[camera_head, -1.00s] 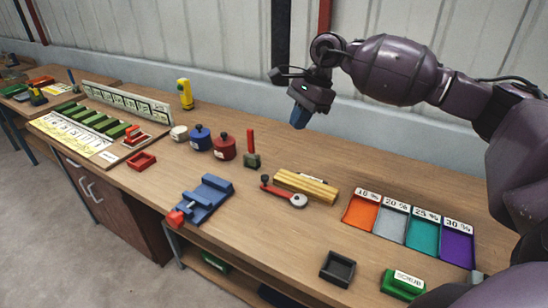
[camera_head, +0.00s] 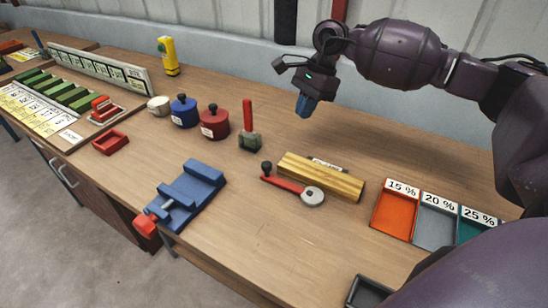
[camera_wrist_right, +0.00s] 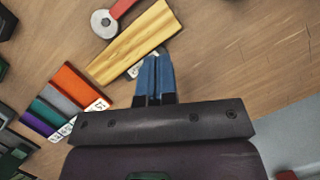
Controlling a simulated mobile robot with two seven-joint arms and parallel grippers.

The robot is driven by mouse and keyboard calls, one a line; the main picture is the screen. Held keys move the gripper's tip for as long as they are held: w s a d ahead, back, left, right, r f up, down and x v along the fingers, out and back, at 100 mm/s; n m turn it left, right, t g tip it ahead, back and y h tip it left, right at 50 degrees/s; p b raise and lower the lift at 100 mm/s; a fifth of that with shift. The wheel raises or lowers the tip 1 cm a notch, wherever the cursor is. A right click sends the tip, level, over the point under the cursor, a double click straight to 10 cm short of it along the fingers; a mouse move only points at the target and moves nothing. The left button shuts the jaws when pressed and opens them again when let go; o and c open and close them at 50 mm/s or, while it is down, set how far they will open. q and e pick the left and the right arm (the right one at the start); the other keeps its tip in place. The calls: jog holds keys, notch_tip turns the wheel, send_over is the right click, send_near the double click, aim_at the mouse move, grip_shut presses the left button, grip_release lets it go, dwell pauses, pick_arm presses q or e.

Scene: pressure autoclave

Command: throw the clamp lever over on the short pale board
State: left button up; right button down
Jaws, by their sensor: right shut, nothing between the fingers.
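A short pale yellow wooden board (camera_head: 322,178) lies on the bench; it also shows in the wrist view (camera_wrist_right: 130,45). Along its front side lies a red lever (camera_head: 284,184) with a black knob (camera_head: 266,167) at its left end and a round grey hub (camera_head: 312,196) at its right end. In the wrist view the hub (camera_wrist_right: 103,22) and part of the red lever (camera_wrist_right: 122,7) show; the knob is out of frame. My right gripper (camera_head: 304,108), with blue fingers, is shut and empty, above the bench behind the board and apart from it. My left gripper is not in view.
A red upright handle on a green base (camera_head: 249,130) stands left of the board. Red (camera_head: 214,124) and blue (camera_head: 184,111) pots and a blue vise (camera_head: 186,193) are further left. Labelled trays (camera_head: 396,212) lie to the right. Bare bench lies in front of the lever.

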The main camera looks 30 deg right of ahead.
jog(key=x, duration=1.1)
jog(key=shift+w+d+f, duration=0.1)
jog(key=shift+d+f, duration=0.05)
jog(key=shift+d, duration=0.05)
jog(key=a, duration=0.3)
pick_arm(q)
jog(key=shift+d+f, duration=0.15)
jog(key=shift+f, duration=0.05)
pick_arm(e)
jog(key=shift+a, duration=0.45)
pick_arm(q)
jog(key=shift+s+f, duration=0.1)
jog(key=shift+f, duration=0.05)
pick_arm(e)
jog(key=shift+s+a, duration=0.2)
jog(key=shift+a, duration=0.05)
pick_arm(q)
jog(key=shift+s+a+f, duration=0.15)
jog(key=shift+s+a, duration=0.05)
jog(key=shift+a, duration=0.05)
pick_arm(e)
jog(key=shift+a+n, duration=0.15)
jog(key=shift+n, duration=0.25)
